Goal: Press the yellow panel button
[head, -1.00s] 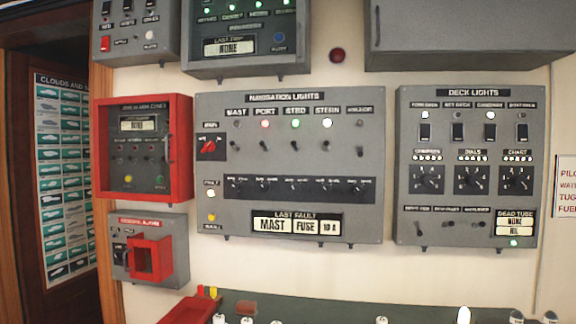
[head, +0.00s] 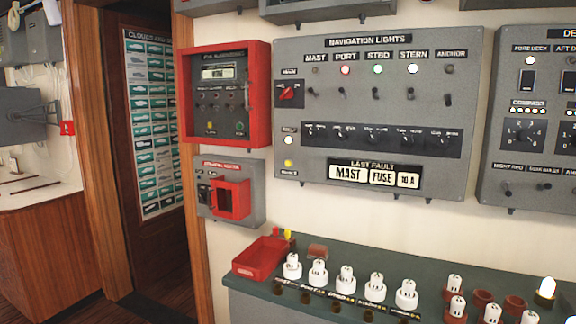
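A yellow button or lamp (head: 289,163) sits at the lower left of the grey navigation lights panel (head: 465,160), under a white round one (head: 289,140). A second yellow round part (head: 211,125) sits at the lower left inside the red-framed panel (head: 262,95), beside a green one (head: 239,127). I cannot tell from their small labels which one is the panel button, or whether either is pressed. Neither of my grippers shows in the head view.
A dark green counter (head: 345,257) below the panels holds a red tray (head: 258,262), several white fuse-like plugs (head: 345,280) and a lit lamp (head: 546,287). A small red box (head: 231,198) juts out under the red-framed panel. A doorway opens at the left.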

